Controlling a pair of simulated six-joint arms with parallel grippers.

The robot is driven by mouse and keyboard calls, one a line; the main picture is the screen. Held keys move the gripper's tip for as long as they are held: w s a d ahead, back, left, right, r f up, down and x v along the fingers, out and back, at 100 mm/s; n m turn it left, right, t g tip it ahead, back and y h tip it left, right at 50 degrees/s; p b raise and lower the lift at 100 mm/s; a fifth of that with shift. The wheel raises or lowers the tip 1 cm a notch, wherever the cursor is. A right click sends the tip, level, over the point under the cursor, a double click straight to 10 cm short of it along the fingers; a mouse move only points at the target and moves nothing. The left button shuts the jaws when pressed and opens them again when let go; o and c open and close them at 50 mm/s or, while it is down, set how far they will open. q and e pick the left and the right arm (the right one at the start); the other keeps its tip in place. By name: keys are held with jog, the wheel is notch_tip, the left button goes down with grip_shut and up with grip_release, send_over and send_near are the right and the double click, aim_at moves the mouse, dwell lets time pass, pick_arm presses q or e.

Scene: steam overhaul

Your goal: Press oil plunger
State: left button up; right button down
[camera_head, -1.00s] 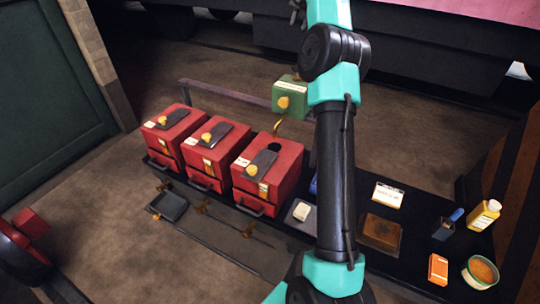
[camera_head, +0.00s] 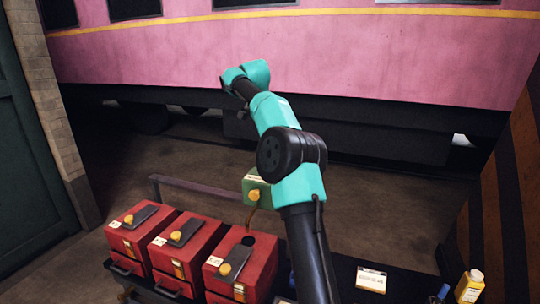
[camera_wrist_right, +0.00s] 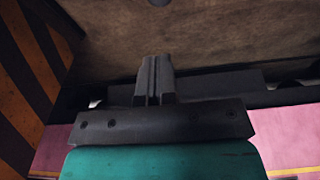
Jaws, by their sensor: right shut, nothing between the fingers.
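The green oil dispenser (camera_head: 252,186) with a yellow plunger knob (camera_head: 254,195) stands behind the rightmost red box, just left of my right arm in the head view. Its thin curved spout hangs toward the dark round opening of that box (camera_head: 240,272). My right arm reaches up and away past the dispenser, clear of the knob. My right gripper (camera_wrist_right: 152,62) shows in the right wrist view with its fingers together and nothing between them, pointing toward bare floor. My left gripper is in neither view.
Two more red boxes (camera_head: 190,243) (camera_head: 142,236) stand in a row to the left. On the dark bench are a white card (camera_head: 371,280) and a yellow bottle (camera_head: 469,287). A pink rail carriage (camera_head: 400,60) fills the back. A striped post (camera_head: 510,190) stands at the right.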

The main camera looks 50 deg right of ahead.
jog(key=x, duration=0.8)
jog(key=a+x, duration=0.1)
jog(key=x, duration=0.4)
jog(key=shift+s+f, duration=0.15)
jog(key=shift+f, duration=0.45)
jog(key=shift+f, duration=0.1)
jog(key=shift+f, duration=1.4)
